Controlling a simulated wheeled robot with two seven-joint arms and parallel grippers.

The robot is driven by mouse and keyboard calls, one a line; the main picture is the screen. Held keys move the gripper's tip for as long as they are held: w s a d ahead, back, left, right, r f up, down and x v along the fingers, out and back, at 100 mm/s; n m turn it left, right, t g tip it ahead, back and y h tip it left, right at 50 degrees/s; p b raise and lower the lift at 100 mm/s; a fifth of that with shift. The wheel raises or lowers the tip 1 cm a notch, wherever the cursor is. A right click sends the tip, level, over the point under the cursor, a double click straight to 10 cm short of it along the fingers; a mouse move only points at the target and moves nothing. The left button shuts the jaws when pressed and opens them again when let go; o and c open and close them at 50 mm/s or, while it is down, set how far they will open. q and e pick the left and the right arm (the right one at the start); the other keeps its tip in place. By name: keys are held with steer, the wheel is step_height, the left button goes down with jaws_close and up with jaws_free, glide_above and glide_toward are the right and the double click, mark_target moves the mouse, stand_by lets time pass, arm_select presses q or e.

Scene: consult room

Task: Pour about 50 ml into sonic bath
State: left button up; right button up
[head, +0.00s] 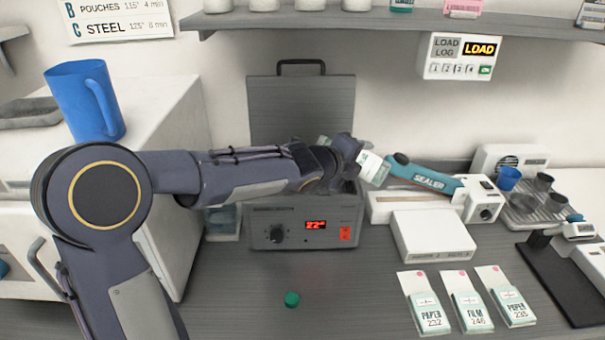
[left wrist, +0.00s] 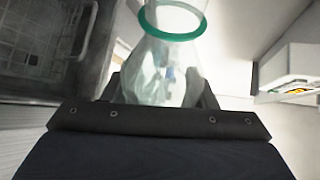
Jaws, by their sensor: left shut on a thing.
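The sonic bath (head: 270,236) is a grey box with a knob and a red display, in the middle of the counter. Its lid (head: 300,110) stands open behind it. My left gripper (head: 350,160) is shut on a clear bottle (head: 373,168) with a pale label, held tilted above the bath. The left wrist view shows the bottle (left wrist: 165,75) between the fingers, with a green ring at its neck; a wire basket (left wrist: 45,50) is at left. My forearm hides much of the bath's opening, and I cannot see liquid flowing. My right gripper is out of view.
A green cap (head: 292,299) lies on the counter before the bath. At right are a teal sealer (head: 425,178), a white box (head: 432,236), several pouch packs (head: 466,302) and a rack with cups (head: 540,205). A blue jug (head: 82,100) stands on the white cabinet at left.

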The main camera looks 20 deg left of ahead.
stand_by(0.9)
arm_select(q)
steer(key=shift+a+r+m+y+b, duration=0.1)
steer(key=shift+a+m+y+b, duration=0.2)
steer(key=shift+m+y, duration=0.3)
steer(key=a+m, duration=0.1)
steer(key=m+y, duration=0.1)
steer(key=shift+a+r+m+y, duration=0.3)
steer(key=shift+a+r, duration=0.05)
steer(key=shift+a, duration=0.05)
steer(key=shift+w+a+r+m+y, duration=0.1)
steer(key=shift+a+r+m+y, duration=0.1)
steer(key=shift+m+y, duration=0.35)
steer(key=shift+d+m+y, duration=0.1)
steer(key=shift+m+y, duration=0.25)
steer(key=shift+m, duration=0.1)
steer(key=shift+f+m+y+b, duration=0.4)
steer(key=shift+f+y+b, duration=0.2)
steer(key=shift+b, duration=0.45)
steer(key=shift+w+r+m+y+p, duration=0.1)
steer(key=shift+r+m+y+p, duration=0.25)
steer(key=shift+r+p, duration=0.55)
steer(key=shift+f+m+y+b, duration=0.1)
steer(key=shift+m+y+b, duration=0.15)
steer(key=shift+m+b, duration=0.1)
steer(key=shift+a+m+y, duration=0.2)
steer(key=shift+m+y, duration=0.3)
